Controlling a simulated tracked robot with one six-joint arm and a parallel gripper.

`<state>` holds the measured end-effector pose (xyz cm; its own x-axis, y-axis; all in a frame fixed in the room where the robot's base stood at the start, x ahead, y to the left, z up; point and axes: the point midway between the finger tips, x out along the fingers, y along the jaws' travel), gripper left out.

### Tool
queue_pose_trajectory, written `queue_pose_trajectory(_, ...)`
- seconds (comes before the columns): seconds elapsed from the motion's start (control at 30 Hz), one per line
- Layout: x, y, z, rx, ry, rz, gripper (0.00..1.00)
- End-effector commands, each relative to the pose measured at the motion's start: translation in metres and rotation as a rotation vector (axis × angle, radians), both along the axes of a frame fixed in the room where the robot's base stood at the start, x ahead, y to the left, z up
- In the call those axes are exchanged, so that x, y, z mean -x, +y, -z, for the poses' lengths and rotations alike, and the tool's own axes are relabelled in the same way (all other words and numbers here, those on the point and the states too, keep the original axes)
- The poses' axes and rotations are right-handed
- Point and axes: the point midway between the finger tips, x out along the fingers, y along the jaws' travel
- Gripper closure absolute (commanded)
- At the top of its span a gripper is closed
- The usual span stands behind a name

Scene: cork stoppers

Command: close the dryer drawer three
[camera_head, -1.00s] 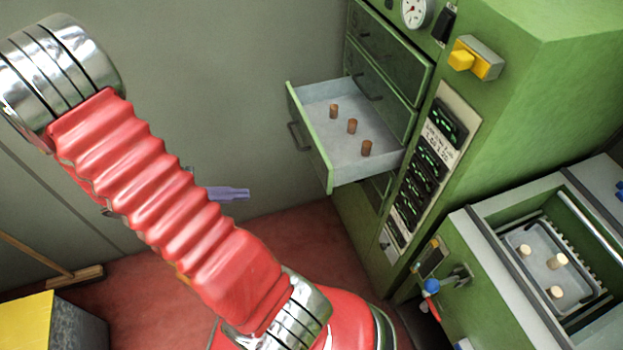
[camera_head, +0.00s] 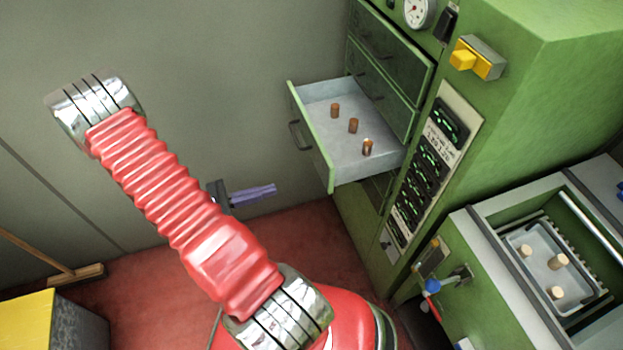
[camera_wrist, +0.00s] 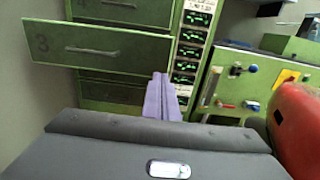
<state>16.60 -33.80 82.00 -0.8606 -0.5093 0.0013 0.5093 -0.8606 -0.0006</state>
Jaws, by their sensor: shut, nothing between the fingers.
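Drawer three (camera_head: 313,138) of the green dryer (camera_head: 535,75) stands pulled out in the head view, with several sides of its pale tray floor showing. Three brown cork stoppers (camera_head: 353,126) stand upright in it. In the wrist view its green front, marked 3 (camera_wrist: 95,52), juts out at the upper left. My gripper (camera_head: 272,189) is shut and empty, its purple fingers pointing right, left of the drawer front and apart from it in the head view.
Closed drawers (camera_head: 390,45) sit above the open one. A yellow switch (camera_head: 463,57) and a gauge (camera_head: 417,12) are on the dryer. At the right, an open green-sided bath (camera_head: 450,228) holds a tray with three pale corks. A broom (camera_head: 75,275) lies at the lower left.

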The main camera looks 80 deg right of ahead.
Motion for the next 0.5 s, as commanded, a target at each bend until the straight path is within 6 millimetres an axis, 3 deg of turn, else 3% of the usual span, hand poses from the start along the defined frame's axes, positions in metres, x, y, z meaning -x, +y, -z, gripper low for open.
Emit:
queue_pose_trajectory(0.27,0.012,-0.006,0.0,0.0,0.0,0.003,1.0)
queue_pose_trajectory(0.5,0.038,-0.021,0.0,-0.001,0.001,0.004,1.0)
